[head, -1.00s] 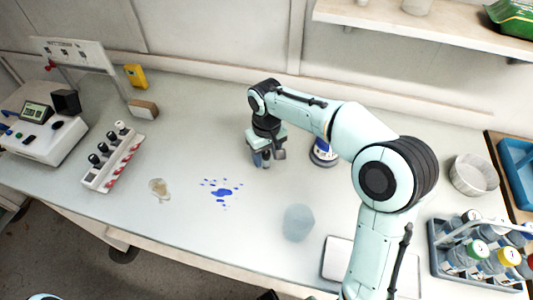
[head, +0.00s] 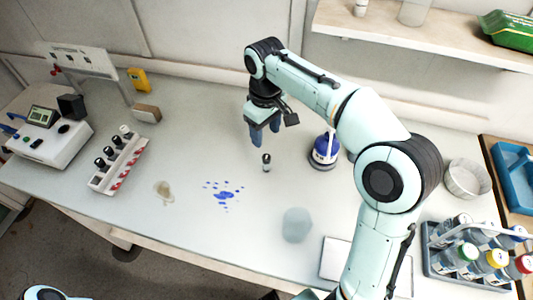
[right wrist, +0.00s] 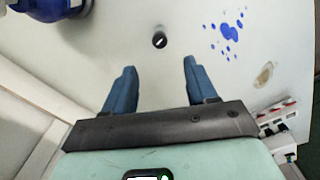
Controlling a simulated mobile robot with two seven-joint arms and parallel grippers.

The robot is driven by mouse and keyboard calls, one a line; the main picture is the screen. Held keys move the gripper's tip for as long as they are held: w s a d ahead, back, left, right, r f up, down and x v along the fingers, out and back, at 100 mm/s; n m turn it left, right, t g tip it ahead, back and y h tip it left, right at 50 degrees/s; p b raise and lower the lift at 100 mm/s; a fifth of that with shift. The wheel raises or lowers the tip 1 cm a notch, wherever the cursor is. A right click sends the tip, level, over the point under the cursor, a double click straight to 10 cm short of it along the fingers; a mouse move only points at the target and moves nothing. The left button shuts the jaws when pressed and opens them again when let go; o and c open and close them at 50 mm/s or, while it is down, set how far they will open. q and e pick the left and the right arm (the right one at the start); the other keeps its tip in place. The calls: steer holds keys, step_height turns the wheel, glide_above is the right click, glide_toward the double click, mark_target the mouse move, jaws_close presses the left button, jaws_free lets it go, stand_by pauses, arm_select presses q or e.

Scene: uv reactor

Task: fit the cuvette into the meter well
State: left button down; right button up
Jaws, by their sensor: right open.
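A small cuvette (head: 266,162) with a dark cap stands on the bench, clear of my fingers. It also shows in the right wrist view (right wrist: 159,40), just beyond the fingertips. My right gripper (head: 265,135) is open and empty, raised above and behind the cuvette. In the right wrist view its two blue fingers (right wrist: 159,66) are spread apart. The white meter (head: 48,142), with a small display and a dark round spot on top, stands at the far left. I cannot tell which opening is its well. My left gripper is not in view.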

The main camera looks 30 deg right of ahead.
mark_target(266, 157)
step_height(266, 157, down, 7)
steer(key=shift+s+f+b, duration=0.15)
steer(key=shift+b, duration=0.55)
steer(key=shift+f+b, duration=0.35)
steer(key=shift+f, duration=2.75)
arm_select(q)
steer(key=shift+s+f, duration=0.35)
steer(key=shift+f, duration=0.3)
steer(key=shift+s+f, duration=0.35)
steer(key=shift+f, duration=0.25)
arm_select(e)
steer(key=shift+c, duration=0.3)
jaws_close()
